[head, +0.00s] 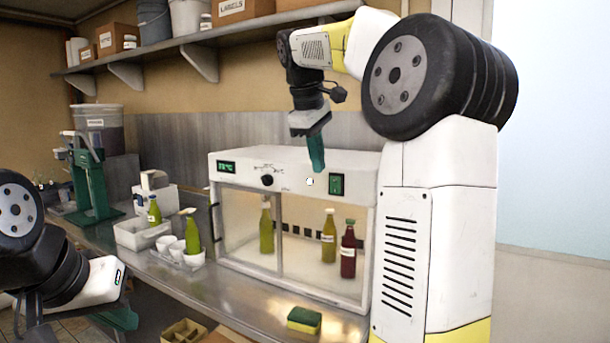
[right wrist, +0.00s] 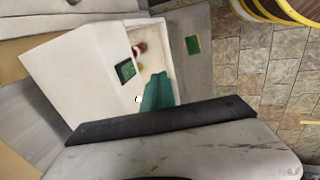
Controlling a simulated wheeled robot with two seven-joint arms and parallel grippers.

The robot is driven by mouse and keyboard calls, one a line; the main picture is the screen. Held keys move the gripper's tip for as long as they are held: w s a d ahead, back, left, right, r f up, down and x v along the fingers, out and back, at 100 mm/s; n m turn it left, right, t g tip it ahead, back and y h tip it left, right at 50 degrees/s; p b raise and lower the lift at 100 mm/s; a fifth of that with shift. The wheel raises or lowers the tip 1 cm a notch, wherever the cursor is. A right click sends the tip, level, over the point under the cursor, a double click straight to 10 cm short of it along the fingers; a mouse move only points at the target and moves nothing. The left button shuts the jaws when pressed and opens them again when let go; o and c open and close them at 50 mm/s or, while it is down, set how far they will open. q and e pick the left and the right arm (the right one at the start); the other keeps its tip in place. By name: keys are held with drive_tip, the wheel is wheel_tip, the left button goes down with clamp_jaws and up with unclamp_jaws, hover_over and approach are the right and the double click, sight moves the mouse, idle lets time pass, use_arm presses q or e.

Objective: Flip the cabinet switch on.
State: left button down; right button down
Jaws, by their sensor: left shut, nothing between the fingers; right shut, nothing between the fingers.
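The white cabinet (head: 290,190) stands on the steel counter, with a sliding glass front and bottles inside. Its green switch (head: 337,185) is at the right end of the top front panel; I cannot tell which way it is set. The switch also shows in the right wrist view (right wrist: 126,70). My left gripper (head: 122,318) is shut and empty, low at the left, far from the cabinet.
A black knob (head: 267,180) and green display (head: 227,167) share the panel. A sponge (head: 304,320) lies at the counter's front edge. White cups and a tray with green bottles (head: 193,236) stand left of the cabinet. A shelf (head: 250,35) with boxes runs above.

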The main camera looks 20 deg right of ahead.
drive_tip(key=shift+v, duration=0.95)
drive_tip(key=shift+s+a, duration=0.15)
drive_tip(key=shift+s, duration=0.1)
drive_tip(key=s+a+f+m+t+y, duration=0.1)
drive_tip(key=s+a+f+m+y, duration=0.1)
drive_tip(key=s+f, duration=0.7)
drive_tip(key=s+a+f+m+t+y, duration=0.2)
drive_tip(key=s+a+f+m, duration=0.3)
drive_tip(key=s+f, duration=0.5)
drive_tip(key=shift+s+a+f+m+t+y, duration=0.2)
drive_tip(key=shift+s+m+t+y, duration=0.15)
drive_tip(key=shift+s+m, duration=0.55)
drive_tip(key=shift+s, duration=0.15)
